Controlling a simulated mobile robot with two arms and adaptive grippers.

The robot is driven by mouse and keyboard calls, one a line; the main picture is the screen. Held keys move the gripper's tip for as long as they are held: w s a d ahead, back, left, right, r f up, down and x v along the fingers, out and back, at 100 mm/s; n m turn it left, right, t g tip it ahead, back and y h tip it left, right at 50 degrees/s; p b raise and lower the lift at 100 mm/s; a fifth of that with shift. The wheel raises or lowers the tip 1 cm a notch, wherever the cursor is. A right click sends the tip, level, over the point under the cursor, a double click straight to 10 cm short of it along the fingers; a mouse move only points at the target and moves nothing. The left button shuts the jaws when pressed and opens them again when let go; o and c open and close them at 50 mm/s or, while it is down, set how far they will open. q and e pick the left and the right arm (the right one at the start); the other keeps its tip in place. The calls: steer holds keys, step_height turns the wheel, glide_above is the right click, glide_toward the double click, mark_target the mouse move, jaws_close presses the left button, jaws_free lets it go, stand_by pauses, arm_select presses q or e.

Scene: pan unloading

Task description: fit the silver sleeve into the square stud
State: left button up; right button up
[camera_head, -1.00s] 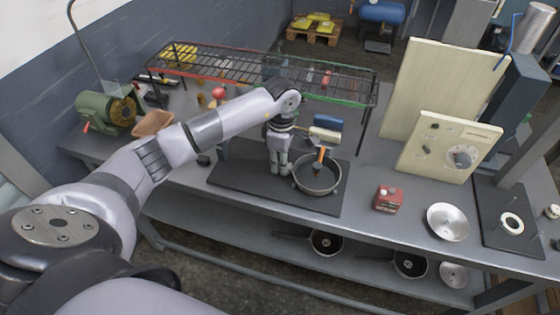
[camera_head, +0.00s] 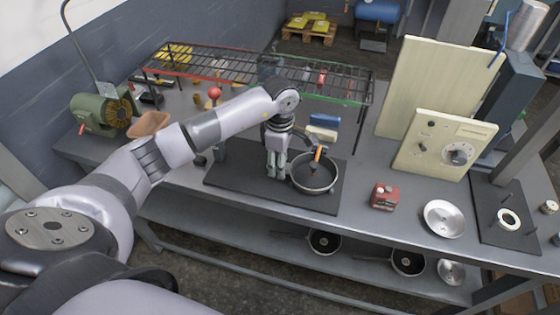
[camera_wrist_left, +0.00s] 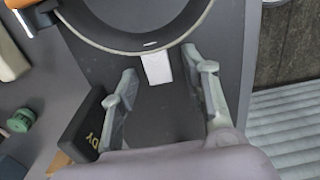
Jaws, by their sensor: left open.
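A dark round pan (camera_head: 331,188) with a pale rim sits on the black mat, and it also shows at the top of the wrist view (camera_wrist_left: 133,45). A small pale, silvery block (camera_wrist_left: 156,68) sticks out from the pan's near side between my fingers. I cannot tell whether it is the silver sleeve or the square stud. An orange piece with a dark end (camera_head: 317,153) is at the pan's back edge. My left gripper (camera_head: 276,174) points down just left of the pan. Its two fingers are apart on either side of the block in the wrist view (camera_wrist_left: 166,78). My right gripper is out of view.
A black mat (camera_head: 235,180) lies under the pan. A dark block with yellow lettering (camera_wrist_left: 82,128) stands beside the left finger. A red box (camera_head: 384,196), a metal dish (camera_head: 444,219) and a wire rack (camera_head: 335,83) share the bench.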

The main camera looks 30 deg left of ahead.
arm_select(q)
step_height(320, 180, up, 12)
stand_by(0.6)
